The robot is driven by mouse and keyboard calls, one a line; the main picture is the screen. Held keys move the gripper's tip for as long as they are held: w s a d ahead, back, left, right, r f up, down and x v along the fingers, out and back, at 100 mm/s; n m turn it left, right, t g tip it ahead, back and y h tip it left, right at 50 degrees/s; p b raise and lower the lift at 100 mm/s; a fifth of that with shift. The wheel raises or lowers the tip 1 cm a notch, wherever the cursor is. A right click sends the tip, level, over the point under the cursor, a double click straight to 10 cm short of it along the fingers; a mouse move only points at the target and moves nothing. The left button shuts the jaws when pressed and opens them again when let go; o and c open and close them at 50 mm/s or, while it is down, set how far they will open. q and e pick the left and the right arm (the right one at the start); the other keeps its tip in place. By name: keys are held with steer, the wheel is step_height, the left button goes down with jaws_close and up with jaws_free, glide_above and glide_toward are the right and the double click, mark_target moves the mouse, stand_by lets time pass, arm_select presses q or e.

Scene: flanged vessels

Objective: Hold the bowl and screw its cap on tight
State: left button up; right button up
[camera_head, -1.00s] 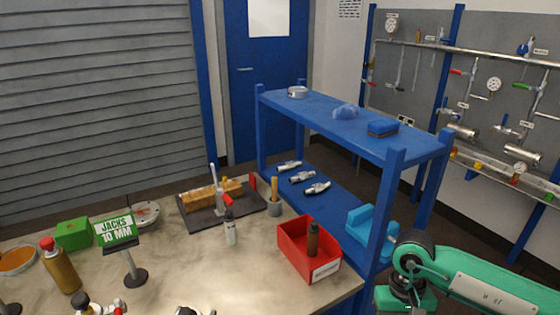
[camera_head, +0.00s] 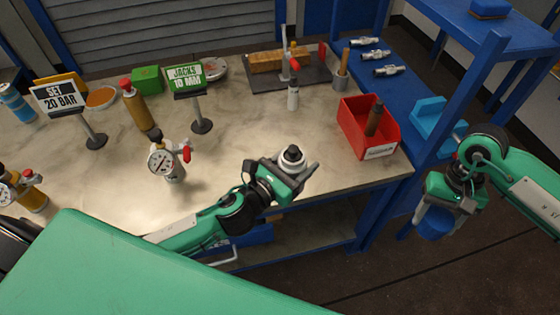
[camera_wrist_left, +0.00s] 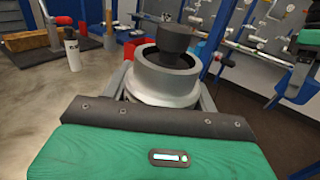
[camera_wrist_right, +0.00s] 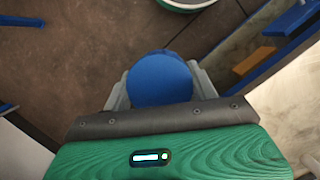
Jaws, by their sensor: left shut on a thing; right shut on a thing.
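My left gripper (camera_head: 285,178) is shut on a grey flanged vessel (camera_head: 272,166), the likely bowl, above the front edge of the bench. In the left wrist view the vessel (camera_wrist_left: 163,82) sits upright between the fingers, with a wide round rim. A dark cylinder (camera_wrist_left: 174,40) rises from its middle. My right gripper (camera_head: 430,218) is shut on a blue round piece (camera_head: 435,223), probably the cap, off the right end of the bench. In the right wrist view this piece (camera_wrist_right: 160,78) shows as a smooth disc between the fingers. The vessel and blue piece are well apart.
A red bin (camera_head: 367,140) with a brown bottle stands at the bench's right end, between my grippers. A pressure gauge (camera_head: 162,160) stands left of the vessel. Blue shelving (camera_head: 478,85) rises behind my right arm. The space between the two grippers is open.

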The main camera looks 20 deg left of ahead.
arm_select(q)
steer(key=w+d+m+g+h, duration=0.2)
steer(key=d+m+h, duration=0.1)
steer(key=d, duration=0.3)
steer(key=shift+w+r+g+h, duration=0.3)
steer(key=shift+w+h, duration=0.05)
steer(key=shift+h, duration=0.15)
arm_select(e)
steer(key=w+a+r+m, duration=0.2)
steer(key=a+r, duration=0.2)
steer(key=a, duration=0.5)
steer(key=w+a+r+m+y, duration=0.1)
steer(key=w+a+r+m, duration=0.1)
steer(key=a+r, duration=0.3)
steer(key=w+a+r+m+t+y, duration=0.1)
steer(key=a+r+m, duration=0.3)
steer(key=a, duration=1)
steer(key=shift+w+r, duration=0.45)
steer(key=shift+r, duration=0.25)
arm_select(q)
steer(key=shift+a, duration=0.1)
arm_select(e)
steer(key=shift+f, duration=2)
steer(key=shift+f, duration=0.85)
